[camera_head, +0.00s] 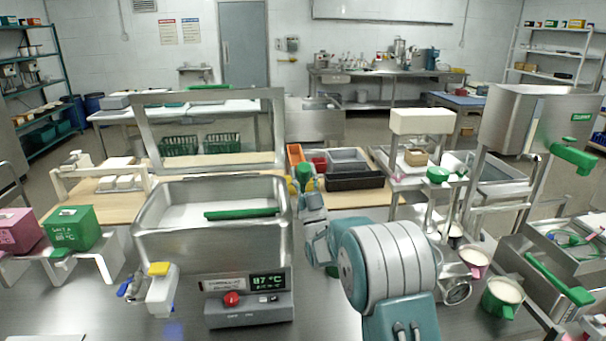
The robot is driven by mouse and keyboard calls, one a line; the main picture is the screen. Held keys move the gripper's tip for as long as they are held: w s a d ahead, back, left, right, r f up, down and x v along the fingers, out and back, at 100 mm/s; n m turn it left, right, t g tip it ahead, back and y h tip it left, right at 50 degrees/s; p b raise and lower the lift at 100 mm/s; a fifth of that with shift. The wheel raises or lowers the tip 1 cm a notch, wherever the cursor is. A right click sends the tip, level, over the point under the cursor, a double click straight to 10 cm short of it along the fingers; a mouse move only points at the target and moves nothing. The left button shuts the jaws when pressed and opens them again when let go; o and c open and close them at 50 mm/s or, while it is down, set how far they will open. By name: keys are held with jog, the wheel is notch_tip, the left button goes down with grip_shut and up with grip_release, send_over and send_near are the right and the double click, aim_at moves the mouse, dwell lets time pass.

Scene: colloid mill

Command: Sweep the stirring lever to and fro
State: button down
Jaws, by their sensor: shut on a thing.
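A steel vat (160,222) with a pale content stands left of centre. A green bar (240,213), which looks like part of the stirring lever, lies across it near its front. My teal and grey arm comes up from the bottom right of centre and reaches forward to the vat's right side. My gripper (304,186) is small and partly hidden by my own wrist. It is shut on a green piece at the vat's right edge, which looks like the lever's handle. The fingertips and the join between handle and bar are not clear.
A control box (249,308) with a red knob and display is at the vat's front. A valve with a yellow cap (159,269) juts out front left. Grey and black bins (352,170) stand behind my gripper. A mill with green-handled parts (452,285) stands right of my arm.

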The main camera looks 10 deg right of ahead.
jog(key=shift+f, duration=0.2)
jog(key=shift+c, duration=1.2)
grip_release()
jog(key=shift+s+a, duration=0.1)
jog(key=shift+r, duration=0.1)
jog(key=v, duration=1.2)
